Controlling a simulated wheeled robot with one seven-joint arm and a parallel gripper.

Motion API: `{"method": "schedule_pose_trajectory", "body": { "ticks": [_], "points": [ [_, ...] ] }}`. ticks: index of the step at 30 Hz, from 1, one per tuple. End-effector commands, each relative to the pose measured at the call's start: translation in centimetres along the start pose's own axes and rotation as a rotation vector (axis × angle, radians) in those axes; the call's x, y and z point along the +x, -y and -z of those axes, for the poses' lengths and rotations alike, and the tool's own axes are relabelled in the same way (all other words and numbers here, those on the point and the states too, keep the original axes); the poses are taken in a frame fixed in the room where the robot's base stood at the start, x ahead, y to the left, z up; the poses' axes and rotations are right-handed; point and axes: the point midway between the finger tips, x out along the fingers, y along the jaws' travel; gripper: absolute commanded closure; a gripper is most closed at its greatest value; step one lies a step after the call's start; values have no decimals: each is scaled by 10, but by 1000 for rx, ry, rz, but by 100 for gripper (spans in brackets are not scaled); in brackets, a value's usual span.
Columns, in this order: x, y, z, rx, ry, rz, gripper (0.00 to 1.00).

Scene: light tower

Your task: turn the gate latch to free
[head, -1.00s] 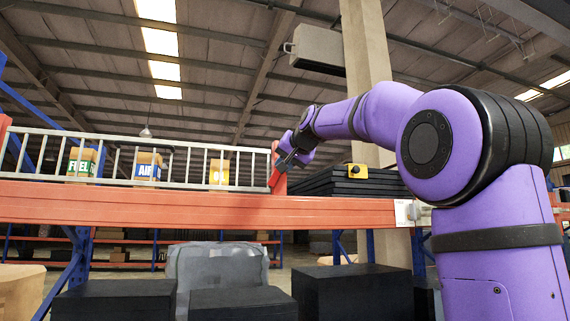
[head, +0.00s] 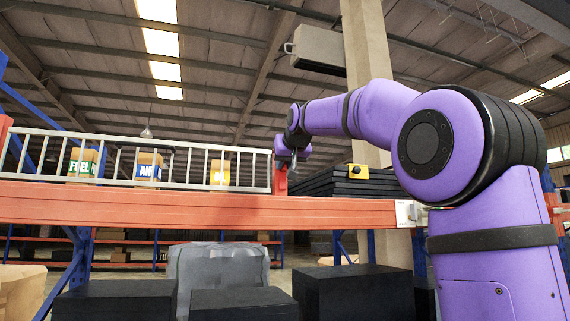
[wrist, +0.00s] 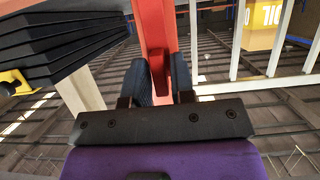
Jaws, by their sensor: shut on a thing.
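The gate is a pale metal railing (head: 200,168) on the orange beam, with a red upright piece (head: 280,184) at its right end. My gripper (head: 291,157) is at the top of that piece. In the wrist view the two dark fingertips of my gripper (wrist: 158,82) close from both sides on a red bar, which I take as the gate latch (wrist: 156,38). The bar runs nearly straight up the picture. Where the latch joins the post behind it is hard to tell, and the fingers hide its near end.
The orange shelf beam (head: 150,207) runs below the gate. Boxes marked FUEL (head: 83,164) and AIR (head: 148,168) and a yellow one (head: 220,173) stand behind the bars. Dark stacked panels (head: 345,183) and a yellow box with a black knob (head: 358,171) are just right.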

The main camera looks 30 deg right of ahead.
Motion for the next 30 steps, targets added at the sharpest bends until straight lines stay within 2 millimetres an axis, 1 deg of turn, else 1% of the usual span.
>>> {"method": "schedule_pose_trajectory", "body": {
  "ticks": [9,10,11,12,20,23,26,30],
  "points": [
    [1,0,-2,-3,7,0,100],
    [1,0,-2,-3,7,0,72],
    [1,0,-2,-2,7,0,66],
    [1,0,-2,-2,6,0,62],
    [0,0,-1,-1,3,0,62],
    [-6,0,0,-1,2,1,62],
    [-18,0,0,-1,1,1,62],
    [-45,0,0,-1,0,1,62]
  ]
}}
